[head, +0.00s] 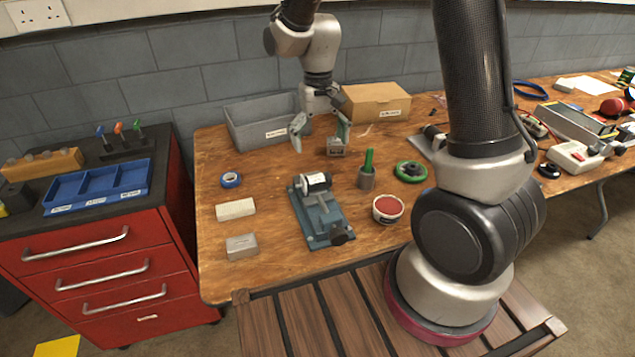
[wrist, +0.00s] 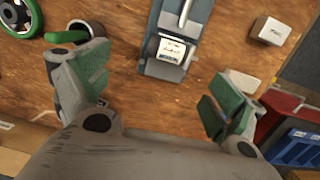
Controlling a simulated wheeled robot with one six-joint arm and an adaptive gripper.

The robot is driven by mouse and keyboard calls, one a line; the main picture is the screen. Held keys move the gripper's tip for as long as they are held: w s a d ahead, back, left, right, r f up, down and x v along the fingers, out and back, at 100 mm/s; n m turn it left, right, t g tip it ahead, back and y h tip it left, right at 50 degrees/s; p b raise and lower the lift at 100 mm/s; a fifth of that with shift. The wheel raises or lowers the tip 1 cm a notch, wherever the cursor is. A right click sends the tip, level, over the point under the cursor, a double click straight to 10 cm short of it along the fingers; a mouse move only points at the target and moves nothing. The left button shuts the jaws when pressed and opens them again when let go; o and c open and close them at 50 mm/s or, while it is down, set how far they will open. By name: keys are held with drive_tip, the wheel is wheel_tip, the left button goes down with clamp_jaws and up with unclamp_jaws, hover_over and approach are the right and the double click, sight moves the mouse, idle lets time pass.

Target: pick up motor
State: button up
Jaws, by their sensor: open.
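The motor (head: 313,182), a dark cylinder with a white label, sits at the back end of a blue-grey vise (head: 325,222) on the wooden table. In the wrist view the motor's white label (wrist: 172,50) shows at upper middle, on the vise (wrist: 192,12). Whether the vise jaws clamp it I cannot tell. My gripper (head: 321,137) is open and empty, above the table and behind the motor. In the wrist view the green-padded fingers (wrist: 150,82) are spread wide, with bare wood between them and the motor just beyond.
A green-handled tool in a grey cup (head: 366,180), a green ring (head: 410,171) and a red-topped tub (head: 388,209) stand right of the vise. Pale and grey blocks (head: 236,210) and blue tape (head: 230,180) lie left. A grey bin (head: 250,126) and cardboard box (head: 375,102) stand behind.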

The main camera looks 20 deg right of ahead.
sight(316, 176)
drive_tip(key=a+f, duration=0.2)
drive_tip(key=shift+w+f, duration=0.2)
drive_tip(key=shift+f, duration=0.15)
drive_tip(key=f, duration=0.2)
drive_tip(key=s+f, duration=0.1)
drive_tip(key=f, duration=0.1)
drive_tip(key=s+f, duration=0.1)
drive_tip(key=f, duration=0.2)
drive_tip(key=shift+d, duration=0.15)
drive_tip(key=c, duration=1.4)
wheel_tip(316, 176, up, 10)
